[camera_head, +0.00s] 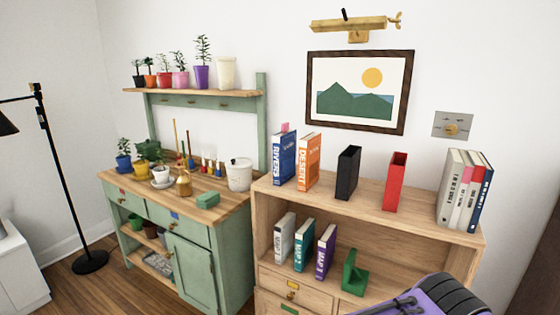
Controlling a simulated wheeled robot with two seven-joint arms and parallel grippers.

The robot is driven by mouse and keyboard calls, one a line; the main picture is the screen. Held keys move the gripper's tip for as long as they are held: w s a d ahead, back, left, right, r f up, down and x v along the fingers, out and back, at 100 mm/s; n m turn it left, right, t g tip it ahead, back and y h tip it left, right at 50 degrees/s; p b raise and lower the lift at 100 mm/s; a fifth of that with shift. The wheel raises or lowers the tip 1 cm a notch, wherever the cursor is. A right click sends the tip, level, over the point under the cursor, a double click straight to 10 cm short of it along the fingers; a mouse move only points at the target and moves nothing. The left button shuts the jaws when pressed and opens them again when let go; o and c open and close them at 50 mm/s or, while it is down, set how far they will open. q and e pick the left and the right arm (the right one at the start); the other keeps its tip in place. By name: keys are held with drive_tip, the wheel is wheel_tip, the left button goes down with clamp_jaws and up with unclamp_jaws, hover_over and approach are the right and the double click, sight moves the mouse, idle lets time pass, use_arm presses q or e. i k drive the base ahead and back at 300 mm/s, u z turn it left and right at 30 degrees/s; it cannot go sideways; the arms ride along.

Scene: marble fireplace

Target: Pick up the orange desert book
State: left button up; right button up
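The orange desert book (308,162) stands upright on top of the wooden bookcase (345,188), near its left end. Its white and orange spine with the word DESERT faces me. A blue RIVERS book (284,158) stands close on its left, with a pink tab at its top.
A black holder (348,172) and a red holder (395,181) stand right of the desert book, with free top between them. Several books (464,190) fill the right end. A green potting bench (225,235) stands left.

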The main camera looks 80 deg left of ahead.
sight(309, 145)
drive_tip(key=u, duration=0.85)
drive_tip(key=i, duration=0.75)
drive_tip(key=u, duration=0.8)
